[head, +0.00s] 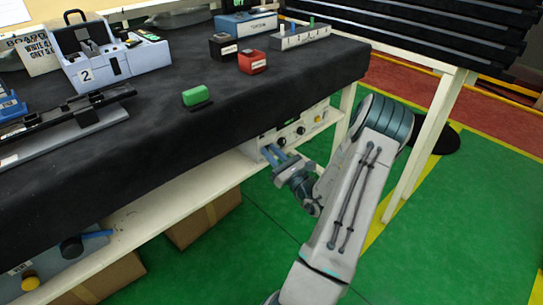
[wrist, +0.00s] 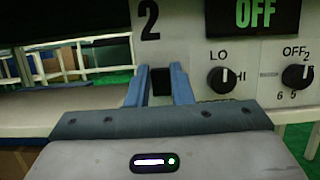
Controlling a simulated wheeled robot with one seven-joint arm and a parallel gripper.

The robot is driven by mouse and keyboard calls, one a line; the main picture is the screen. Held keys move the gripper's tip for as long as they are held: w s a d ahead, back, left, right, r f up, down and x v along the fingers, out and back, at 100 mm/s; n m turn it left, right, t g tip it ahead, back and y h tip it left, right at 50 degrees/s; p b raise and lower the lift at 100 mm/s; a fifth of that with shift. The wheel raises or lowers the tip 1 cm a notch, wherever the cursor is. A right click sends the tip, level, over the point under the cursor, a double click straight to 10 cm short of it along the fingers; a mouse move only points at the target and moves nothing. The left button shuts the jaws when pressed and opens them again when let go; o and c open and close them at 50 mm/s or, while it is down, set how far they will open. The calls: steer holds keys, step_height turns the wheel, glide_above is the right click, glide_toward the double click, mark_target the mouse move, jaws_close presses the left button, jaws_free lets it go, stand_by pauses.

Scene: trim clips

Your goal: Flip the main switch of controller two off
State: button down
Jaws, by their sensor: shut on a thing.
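Controller two is a pale box with knobs (head: 297,131) on the shelf under the black table. Its front panel (wrist: 190,48), marked "2", fills much of the wrist view. A small black switch (wrist: 160,83) sits below the "2". A dark display (wrist: 257,15) above the knobs reads "OFF" in green. My gripper (head: 268,152) is at the left part of the controller's front. In the wrist view its blue fingers (wrist: 161,72) stand on both sides of the black switch, shut on it. The fingertips' exact contact is hard to see.
The LO/HI knob (wrist: 223,79) and a numbered knob (wrist: 297,77) are right of the fingers. The black tabletop (head: 150,130) overhangs the shelf (head: 170,200). A white table leg (head: 342,118) stands right of the controller. Green floor (head: 450,240) is open at the right.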

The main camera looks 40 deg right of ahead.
steer(key=c, duration=1.3)
jaws_free()
steer(key=shift+s, duration=0.1)
steer(key=p+v, duration=0.1)
steer(key=v, duration=1.2)
steer(key=shift+s+f+p, duration=0.1)
steer(key=shift+s+p, duration=0.25)
